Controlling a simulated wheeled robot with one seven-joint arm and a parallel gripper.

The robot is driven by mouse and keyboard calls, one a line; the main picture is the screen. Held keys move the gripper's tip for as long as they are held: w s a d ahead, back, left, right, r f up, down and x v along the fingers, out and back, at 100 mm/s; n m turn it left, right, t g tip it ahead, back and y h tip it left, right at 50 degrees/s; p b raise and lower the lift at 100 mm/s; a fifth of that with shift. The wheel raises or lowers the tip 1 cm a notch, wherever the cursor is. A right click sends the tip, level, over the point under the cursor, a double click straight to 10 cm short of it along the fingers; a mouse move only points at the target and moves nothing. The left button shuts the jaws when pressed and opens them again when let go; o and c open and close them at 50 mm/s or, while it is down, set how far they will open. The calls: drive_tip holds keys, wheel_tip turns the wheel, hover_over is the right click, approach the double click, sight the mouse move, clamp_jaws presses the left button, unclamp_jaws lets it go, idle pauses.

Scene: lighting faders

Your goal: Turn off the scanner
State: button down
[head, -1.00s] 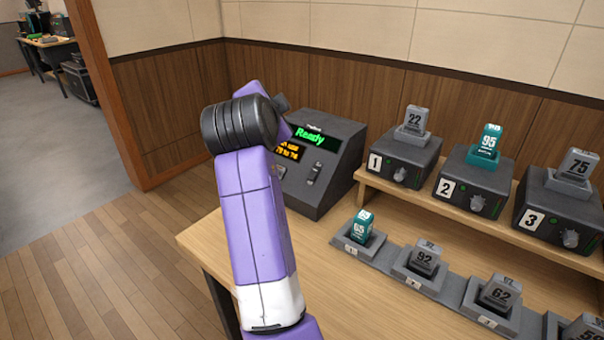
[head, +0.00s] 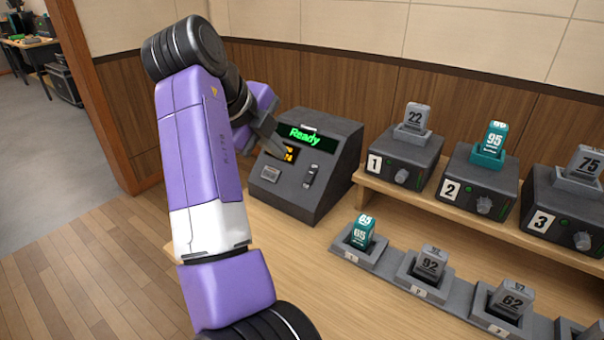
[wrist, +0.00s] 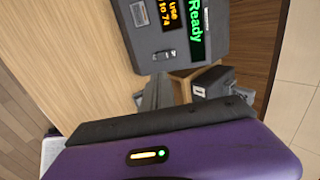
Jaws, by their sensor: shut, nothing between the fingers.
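The scanner (head: 340,170) is a dark grey console with a sloped face at the back left of the table. Its screen (head: 307,137) reads "Ready" in green, with a smaller amber display partly hidden behind my gripper. A small dark switch (head: 311,176) sits on the right of its face, and a lighter grey pad or slot (head: 270,174) on the left. In the wrist view the switch (wrist: 164,54) shows just beyond the fingers. My gripper (head: 283,151) is shut and empty, in front of the scanner's face; its fingertips (wrist: 159,79) appear apart from the switch.
Three numbered dark boxes (head: 398,160) with upright blocks stand on a raised shelf to the right. A row of grey holders (head: 425,275) with numbered blocks lies on the table (head: 330,295) in front. A wood-panelled wall (head: 350,90) stands close behind.

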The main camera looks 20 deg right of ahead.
sight(307, 179)
drive_tip(key=shift+f, duration=0.1)
drive_tip(key=b+x, duration=0.1)
drive_tip(key=x, duration=1.2)
drive_tip(key=shift+w+d+f+b, duration=0.25)
drive_tip(key=shift+f+b, duration=0.05)
